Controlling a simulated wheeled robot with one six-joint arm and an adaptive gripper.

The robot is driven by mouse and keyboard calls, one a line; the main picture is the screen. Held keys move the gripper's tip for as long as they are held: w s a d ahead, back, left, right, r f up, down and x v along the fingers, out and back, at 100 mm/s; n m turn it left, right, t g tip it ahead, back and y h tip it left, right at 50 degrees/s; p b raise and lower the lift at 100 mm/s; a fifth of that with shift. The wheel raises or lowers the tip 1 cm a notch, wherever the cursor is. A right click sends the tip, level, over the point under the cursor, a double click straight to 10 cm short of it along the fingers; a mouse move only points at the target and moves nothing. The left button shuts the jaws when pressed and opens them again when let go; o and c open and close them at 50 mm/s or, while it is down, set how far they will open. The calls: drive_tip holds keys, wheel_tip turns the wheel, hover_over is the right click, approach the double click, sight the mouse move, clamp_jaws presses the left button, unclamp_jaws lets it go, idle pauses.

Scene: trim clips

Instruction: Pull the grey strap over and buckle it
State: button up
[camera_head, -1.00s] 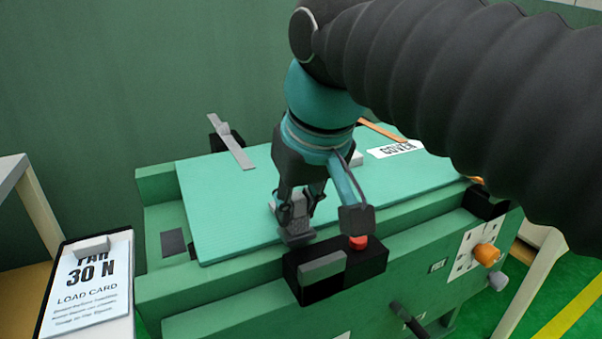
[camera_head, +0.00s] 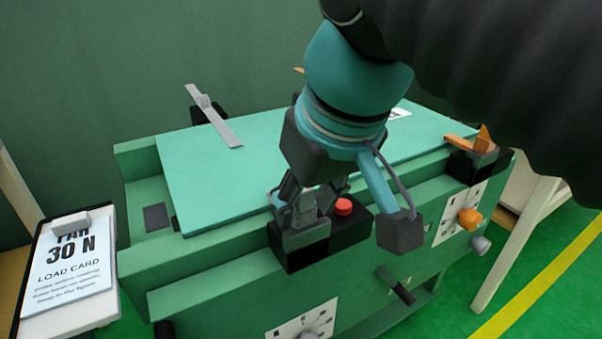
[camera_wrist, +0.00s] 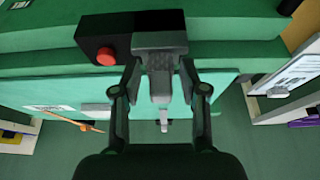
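A flat grey strap (camera_head: 218,128) runs from a black mount at the far edge onto the green cover (camera_head: 190,205). My gripper (camera_head: 298,207) is at the near edge, above a black buckle block (camera_head: 303,252) with a grey top. In the wrist view, my fingers (camera_wrist: 160,72) close on both sides of a grey ribbed piece (camera_wrist: 160,80), which meets the grey block (camera_wrist: 158,42) on the black buckle block. I cannot tell whether it is latched. No strap shows clearly between this piece and the far strap; my gripper hides part of the area.
A red button (camera_head: 343,207) sits right beside the buckle. An orange strap end and buckle (camera_head: 482,142) are at the right. Dials and a black handle (camera_head: 396,286) are on the front.

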drive_tip(key=v, duration=1.2)
drive_tip(key=shift+s, duration=0.1)
